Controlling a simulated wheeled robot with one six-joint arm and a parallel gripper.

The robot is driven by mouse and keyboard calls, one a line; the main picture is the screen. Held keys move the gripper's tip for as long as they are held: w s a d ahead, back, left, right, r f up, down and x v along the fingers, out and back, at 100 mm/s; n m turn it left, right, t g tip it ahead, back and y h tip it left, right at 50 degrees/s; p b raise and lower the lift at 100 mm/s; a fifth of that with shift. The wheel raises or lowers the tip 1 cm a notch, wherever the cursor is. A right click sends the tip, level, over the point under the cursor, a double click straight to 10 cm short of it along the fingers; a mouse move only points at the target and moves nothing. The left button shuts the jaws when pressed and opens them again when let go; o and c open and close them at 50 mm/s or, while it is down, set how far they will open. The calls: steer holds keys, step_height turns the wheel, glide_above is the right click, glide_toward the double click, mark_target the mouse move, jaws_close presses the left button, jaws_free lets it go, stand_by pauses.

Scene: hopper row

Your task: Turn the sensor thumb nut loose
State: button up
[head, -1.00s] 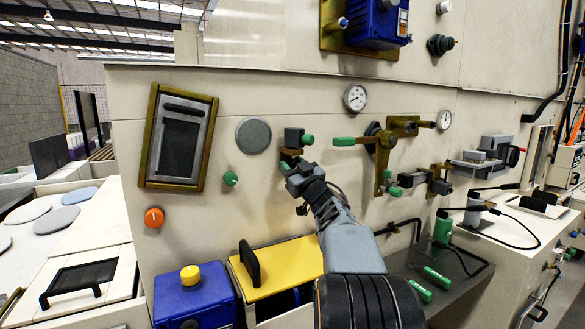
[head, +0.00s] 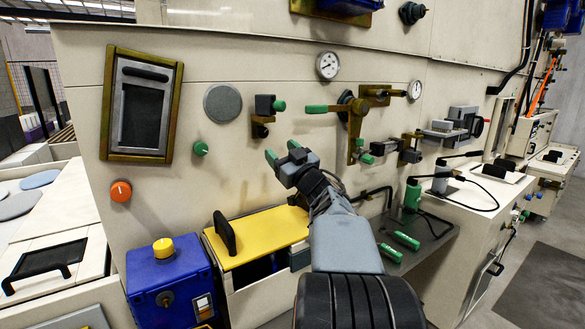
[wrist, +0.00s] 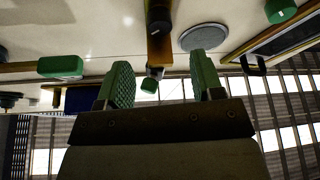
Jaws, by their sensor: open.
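A small dark sensor block (head: 264,104) sits on a brass bracket (head: 260,129) on the upright cream panel. A green thumb nut (head: 279,106) sticks out from its right side. My gripper (head: 282,153) is open and empty, with green finger pads. In the head view it is below and slightly right of the sensor, apart from it. In the wrist view, the brass bracket (wrist: 158,45) and a small green piece, likely the nut (wrist: 149,85), show between the spread fingers (wrist: 163,82). I cannot tell how far beyond the fingertips they are.
A green-handled lever (head: 318,109) and brass valve bracket are right of the sensor. A round grey disc (head: 219,102) and green knob (head: 201,148) are to its left. A yellow lid (head: 262,238) with a dark handle and a blue box (head: 170,285) stand below.

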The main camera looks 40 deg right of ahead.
steer(key=shift+b+v, duration=0.3)
steer(key=shift+v, duration=2.25)
